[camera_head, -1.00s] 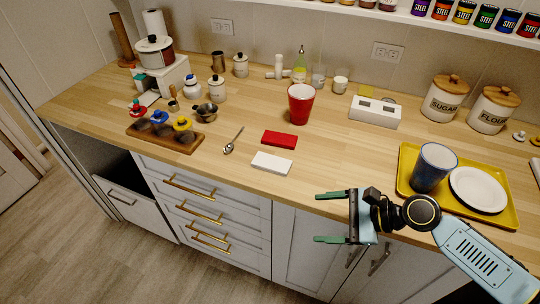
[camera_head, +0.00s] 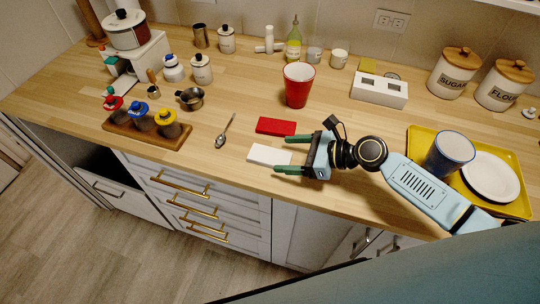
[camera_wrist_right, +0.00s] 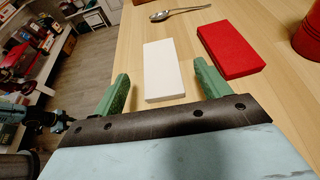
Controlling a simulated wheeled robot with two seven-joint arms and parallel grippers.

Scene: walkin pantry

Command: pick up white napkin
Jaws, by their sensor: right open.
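The white napkin (camera_head: 266,155) is a flat white block lying on the wooden counter near its front edge. It also shows in the right wrist view (camera_wrist_right: 163,68), ahead of and partly between the fingers. My right gripper (camera_head: 282,155) is open and comes in from the right, its green fingertips at the right end of the napkin. In the right wrist view the open fingers (camera_wrist_right: 160,88) stand either side of the napkin's near end, with nothing held. I cannot tell whether they touch it. My left gripper is not in view.
A red block (camera_head: 276,126) lies just behind the napkin, close to one finger. A spoon (camera_head: 225,131) lies to the left and a red cup (camera_head: 298,85) stands behind. A yellow tray (camera_head: 424,140) with a blue cup (camera_head: 448,154) and plate (camera_head: 490,177) is at the right.

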